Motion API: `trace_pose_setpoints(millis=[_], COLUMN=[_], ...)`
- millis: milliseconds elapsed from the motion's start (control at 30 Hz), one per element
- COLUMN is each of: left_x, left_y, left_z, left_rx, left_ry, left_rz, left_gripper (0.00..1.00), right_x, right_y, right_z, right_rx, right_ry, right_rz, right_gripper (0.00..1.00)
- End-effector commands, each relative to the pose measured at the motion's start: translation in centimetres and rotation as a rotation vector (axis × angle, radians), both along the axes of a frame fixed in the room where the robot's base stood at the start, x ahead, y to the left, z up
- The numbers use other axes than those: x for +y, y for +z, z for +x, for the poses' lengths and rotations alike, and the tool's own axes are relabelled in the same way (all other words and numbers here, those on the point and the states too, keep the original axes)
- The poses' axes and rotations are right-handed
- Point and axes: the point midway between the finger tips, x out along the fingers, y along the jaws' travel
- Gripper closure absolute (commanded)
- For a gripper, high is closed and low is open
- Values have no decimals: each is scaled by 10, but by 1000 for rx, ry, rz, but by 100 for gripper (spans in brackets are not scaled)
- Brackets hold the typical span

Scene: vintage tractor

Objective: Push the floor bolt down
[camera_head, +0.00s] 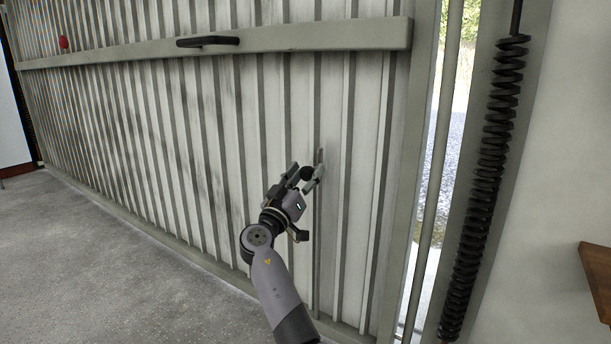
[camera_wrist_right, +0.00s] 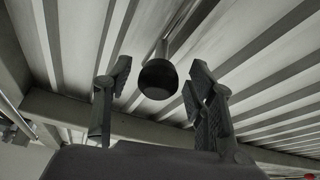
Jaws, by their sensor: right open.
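The floor bolt shows as a black round knob (camera_head: 306,172) on the ribbed metal door, low and right of its middle. In the right wrist view the knob (camera_wrist_right: 157,80) hangs between the two finger pads, with a thin rod running from it to the door. My right gripper (camera_head: 305,176) is open, with one finger on each side of the knob. A gap shows between the knob and each finger in the right wrist view (camera_wrist_right: 160,82). The lower end of the bolt is hard to make out behind my arm. My left gripper is out of view.
A pale horizontal rail (camera_head: 300,36) with a black handle (camera_head: 208,41) crosses the door above. A black coil spring (camera_head: 485,170) stands right of the door, beside an open gap to the outside. The grey floor (camera_head: 120,265) is clear at left.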

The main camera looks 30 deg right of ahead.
Motion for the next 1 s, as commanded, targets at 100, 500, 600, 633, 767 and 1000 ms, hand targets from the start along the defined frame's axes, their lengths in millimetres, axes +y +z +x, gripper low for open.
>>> trace_pose_setpoints(millis=[100, 500, 600, 633, 767, 1000], left_x=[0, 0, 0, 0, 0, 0], left_y=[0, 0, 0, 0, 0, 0], left_z=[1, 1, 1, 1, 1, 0], left_rx=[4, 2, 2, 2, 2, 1], left_ry=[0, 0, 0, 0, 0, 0], left_rz=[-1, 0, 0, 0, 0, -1], left_gripper=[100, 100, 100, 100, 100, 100], right_x=[4, 65, 79, 83, 94, 98], right_y=[-1, -30, -36, -38, -43, -45], right_z=[-2, -35, -43, -45, -51, -54], right_rx=[0, 2, 1, 2, 0, 1], right_ry=[0, 4, 3, 2, 1, -1], right_rz=[-1, 0, 0, 0, 0, 0], right_gripper=[49, 49, 49, 49, 49, 49])
